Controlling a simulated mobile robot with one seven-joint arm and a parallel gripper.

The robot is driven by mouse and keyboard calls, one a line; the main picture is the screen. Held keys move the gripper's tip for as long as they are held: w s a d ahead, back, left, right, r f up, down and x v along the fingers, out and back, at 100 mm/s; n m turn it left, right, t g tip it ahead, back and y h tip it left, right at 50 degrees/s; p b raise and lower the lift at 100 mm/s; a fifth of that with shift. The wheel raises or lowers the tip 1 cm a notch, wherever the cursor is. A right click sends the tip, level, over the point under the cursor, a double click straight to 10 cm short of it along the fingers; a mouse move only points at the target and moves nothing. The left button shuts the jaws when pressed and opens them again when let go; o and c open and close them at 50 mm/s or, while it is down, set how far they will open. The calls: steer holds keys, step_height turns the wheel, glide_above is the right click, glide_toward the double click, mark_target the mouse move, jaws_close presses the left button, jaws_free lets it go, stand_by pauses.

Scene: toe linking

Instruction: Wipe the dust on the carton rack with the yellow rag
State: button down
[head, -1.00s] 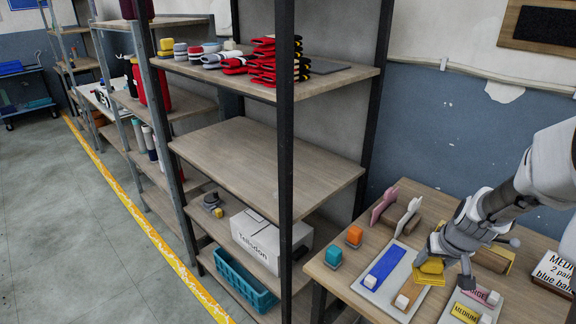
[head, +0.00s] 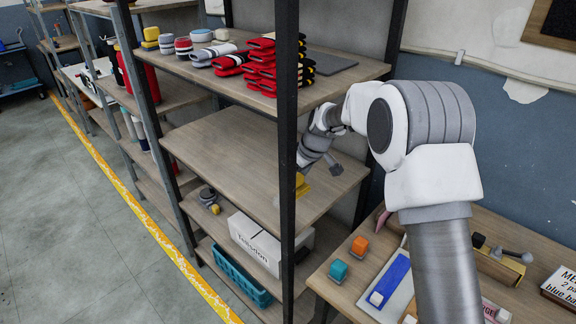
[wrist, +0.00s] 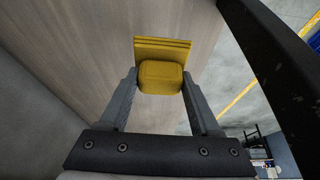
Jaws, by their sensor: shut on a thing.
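The yellow rag (wrist: 161,76) is a folded yellow piece between the two fingers of my gripper (wrist: 160,82) in the wrist view. My gripper is shut on it. In the head view the rag (head: 302,187) shows partly behind the rack's dark front post, at the right part of the bare middle shelf (head: 230,150) of the rack. I cannot tell whether the rag touches the shelf. The white carton (head: 262,243) stands on the shelf below. No dust can be made out on the wood in these views.
Red and grey folded gloves (head: 270,62) lie on the shelf above my gripper. The dark front post (head: 286,120) stands close to it. A teal crate (head: 240,275) sits low. The table (head: 332,287) at right holds orange and teal blocks and a blue strip.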

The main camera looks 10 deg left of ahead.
steer(key=shift+a+r, duration=0.65)
steer(key=shift+a, duration=0.3)
steer(key=f, duration=0.1)
steer(key=f+b, duration=0.1)
steer(key=f, duration=0.1)
steer(key=f+b, duration=0.1)
steer(key=f, duration=0.1)
steer(key=shift+w+a+f, duration=0.15)
steer(key=shift+a, duration=0.15)
steer(key=shift+d+f+b, duration=0.1)
steer(key=shift+f+b, duration=0.3)
steer(key=shift+f, duration=0.15)
steer(key=shift+d+f, duration=0.1)
steer(key=shift+d+f+b, duration=0.1)
steer(key=shift+f+b, duration=0.8)
steer(key=shift+f, duration=0.15)
